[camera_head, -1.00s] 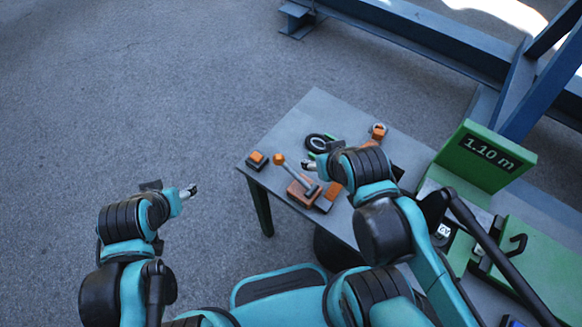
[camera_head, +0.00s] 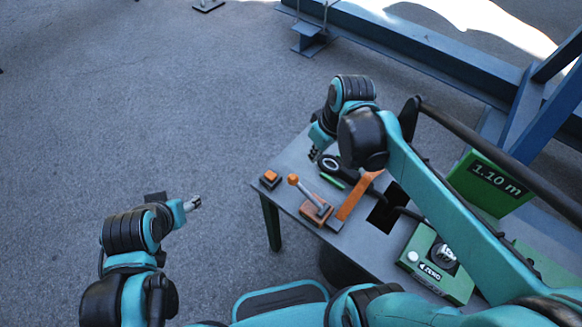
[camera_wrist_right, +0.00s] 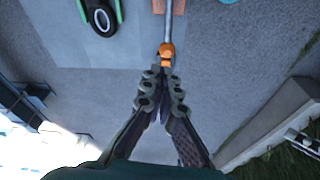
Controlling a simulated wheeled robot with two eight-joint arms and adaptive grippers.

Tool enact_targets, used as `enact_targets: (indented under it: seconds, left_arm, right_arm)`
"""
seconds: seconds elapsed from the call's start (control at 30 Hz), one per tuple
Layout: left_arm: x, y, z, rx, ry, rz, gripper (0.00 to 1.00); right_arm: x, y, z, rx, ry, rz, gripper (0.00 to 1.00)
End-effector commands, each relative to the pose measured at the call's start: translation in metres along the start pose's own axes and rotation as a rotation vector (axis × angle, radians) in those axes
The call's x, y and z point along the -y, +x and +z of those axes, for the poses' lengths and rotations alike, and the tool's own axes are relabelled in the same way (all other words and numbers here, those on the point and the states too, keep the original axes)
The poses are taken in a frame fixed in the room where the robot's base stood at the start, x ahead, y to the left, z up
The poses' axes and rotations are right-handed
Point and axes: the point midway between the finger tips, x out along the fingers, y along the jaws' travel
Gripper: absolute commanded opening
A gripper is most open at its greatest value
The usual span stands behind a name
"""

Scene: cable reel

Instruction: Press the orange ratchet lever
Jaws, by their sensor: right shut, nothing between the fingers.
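A long orange lever bar (camera_head: 358,196) stands at a slant on the table, partly hidden by my right arm. Just left of it, a grey lever with an orange knob (camera_head: 293,180) rises from an orange-brown box (camera_head: 316,210). In the right wrist view the knob (camera_wrist_right: 167,50) shows just beyond my fingertips; contact cannot be told. My right gripper (camera_head: 314,153) is shut and empty, pointing down near the table's far left edge, beyond the knob; it also shows in the wrist view (camera_wrist_right: 160,76). My left gripper (camera_head: 194,203) hangs left of the table, its fingers too small to judge.
A green box (camera_head: 432,268) and a green 1.10 m display (camera_head: 490,180) stand to the right. Blue beams (camera_head: 420,40) lie behind.

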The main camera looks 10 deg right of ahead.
Motion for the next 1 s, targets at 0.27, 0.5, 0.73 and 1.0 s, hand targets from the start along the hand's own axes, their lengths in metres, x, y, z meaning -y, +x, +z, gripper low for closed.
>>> enact_targets:
  seconds: [0.27, 0.5, 0.73, 1.0]
  left_arm:
    - [0.000, -0.011, -0.008, 0.000, 0.000, 0.000, 0.58]
    - [0.000, -0.012, -0.008, 0.000, 0.000, 0.000, 0.58]
    - [0.000, -0.011, -0.008, 0.000, 0.000, 0.000, 0.58]
    - [0.000, -0.002, -0.001, 0.000, 0.000, 0.000, 0.58]
  right_arm:
    - [-0.011, 0.003, -0.024, 0.083, -0.157, -0.116, 0.00]
    - [-0.011, 0.005, -0.027, 0.095, -0.186, -0.138, 0.00]
    - [-0.011, 0.006, -0.026, 0.094, -0.184, -0.137, 0.00]
    - [-0.008, 0.037, -0.023, 0.094, -0.184, -0.136, 0.00]
